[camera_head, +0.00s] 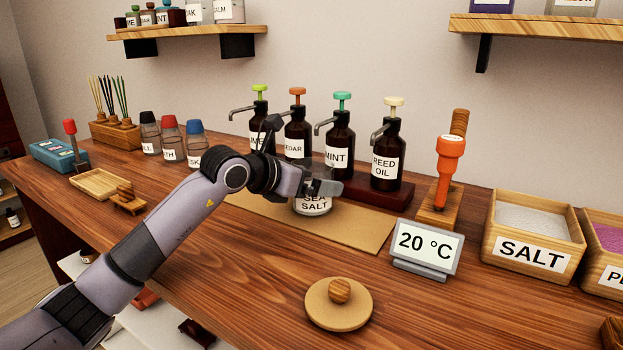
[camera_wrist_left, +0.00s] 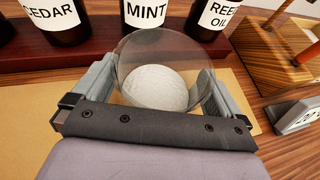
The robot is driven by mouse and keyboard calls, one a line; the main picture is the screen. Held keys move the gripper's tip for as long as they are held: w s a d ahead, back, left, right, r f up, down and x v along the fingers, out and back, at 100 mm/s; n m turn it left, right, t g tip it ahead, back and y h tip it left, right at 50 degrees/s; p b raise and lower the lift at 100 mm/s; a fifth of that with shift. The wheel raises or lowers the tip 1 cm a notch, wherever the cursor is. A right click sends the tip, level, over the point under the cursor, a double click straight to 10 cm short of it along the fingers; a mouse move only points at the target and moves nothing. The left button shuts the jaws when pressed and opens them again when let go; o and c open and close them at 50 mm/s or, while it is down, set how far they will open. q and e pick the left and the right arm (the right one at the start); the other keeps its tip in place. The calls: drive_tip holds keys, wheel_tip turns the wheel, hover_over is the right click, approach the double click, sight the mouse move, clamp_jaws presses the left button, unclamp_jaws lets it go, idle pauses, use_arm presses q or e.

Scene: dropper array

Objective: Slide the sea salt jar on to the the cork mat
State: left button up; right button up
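The sea salt jar (camera_head: 313,204) is a clear glass jar labelled SEA SALT. It stands upright on the cork mat (camera_head: 365,236), toward its back edge, near the dark red pump-bottle stand. My left gripper (camera_head: 318,187) is at the jar from the left and covers much of its upper part in the head view. In the left wrist view, the fingers of the gripper (camera_wrist_left: 160,85) flank the jar (camera_wrist_left: 165,55) and appear to touch both sides. White salt shows inside through the glass. My right gripper is not in view.
Several dark pump bottles (camera_head: 340,140) stand on the dark red stand (camera_head: 390,196) behind the jar. A 20 °C display (camera_head: 425,247) is to the right, near a SALT box (camera_head: 530,255). A round lid with a knob (camera_head: 339,305) lies in front. The table front left of the lid is clear.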

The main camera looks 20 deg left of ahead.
use_arm(q)
drive_tip(key=shift+v, duration=3.65)
